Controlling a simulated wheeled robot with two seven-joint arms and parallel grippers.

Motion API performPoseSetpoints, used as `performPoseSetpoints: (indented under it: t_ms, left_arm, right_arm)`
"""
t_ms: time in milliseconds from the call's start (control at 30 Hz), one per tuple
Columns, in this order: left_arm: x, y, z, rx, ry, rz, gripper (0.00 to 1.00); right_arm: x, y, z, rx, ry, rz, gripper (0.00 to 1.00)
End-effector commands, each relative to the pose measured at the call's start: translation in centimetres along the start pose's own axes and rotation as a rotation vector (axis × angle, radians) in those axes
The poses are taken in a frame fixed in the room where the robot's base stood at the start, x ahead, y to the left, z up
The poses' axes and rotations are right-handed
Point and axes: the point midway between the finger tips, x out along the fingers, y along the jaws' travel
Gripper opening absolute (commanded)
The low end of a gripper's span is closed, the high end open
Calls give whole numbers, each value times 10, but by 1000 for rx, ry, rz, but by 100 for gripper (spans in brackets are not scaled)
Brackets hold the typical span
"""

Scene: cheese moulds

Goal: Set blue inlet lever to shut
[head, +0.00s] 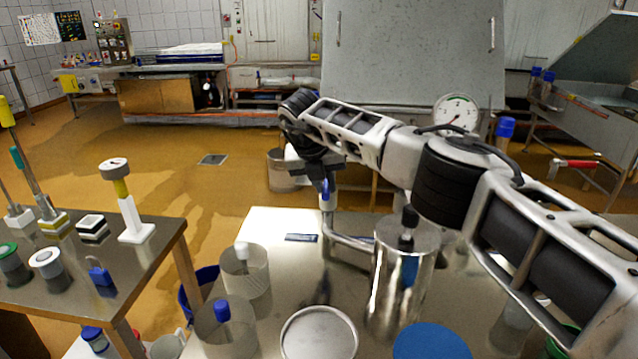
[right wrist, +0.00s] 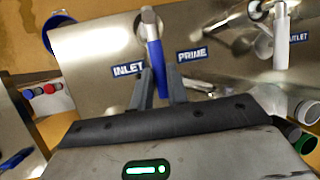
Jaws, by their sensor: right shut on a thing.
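The blue inlet lever (right wrist: 153,50) stands on a metal fitting between the INLET label (right wrist: 128,69) and the PRIME label (right wrist: 192,55) in the right wrist view. In the head view the lever (head: 325,191) shows as a small blue piece above a pale valve body, partly covered by the gripper. My right gripper (right wrist: 159,86) has its two fingers on either side of the lever's lower end and is shut on it. It also shows in the head view (head: 322,172), reaching down from above. My left gripper is in no view.
A shiny metal cylinder (head: 385,290) stands beside the valve pipe. A white lever (right wrist: 281,38) is near the OUTLET label (right wrist: 297,37). Clear cups (head: 244,278) stand at the left front of the table. A side table (head: 140,262) holds several moulds and tools. A round gauge (head: 456,113) is behind my arm.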

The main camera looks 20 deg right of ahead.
Motion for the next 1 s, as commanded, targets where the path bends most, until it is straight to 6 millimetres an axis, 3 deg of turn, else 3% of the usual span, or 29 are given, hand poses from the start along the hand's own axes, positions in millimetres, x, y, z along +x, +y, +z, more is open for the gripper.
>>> performPoseSetpoints:
  t_ms: [500, 533, 600, 1000]
  left_arm:
    - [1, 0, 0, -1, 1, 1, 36]
    - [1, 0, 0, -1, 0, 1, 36]
    - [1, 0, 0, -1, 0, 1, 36]
    - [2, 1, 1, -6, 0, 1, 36]
  right_arm:
    - [-2, 0, 1, 21, 0, -3, 0]
    - [-2, 0, 1, 21, 0, -3, 21]
    - [-1, 0, 1, 21, 1, -4, 38]
    - [-8, -1, 1, 19, 1, -5, 38]
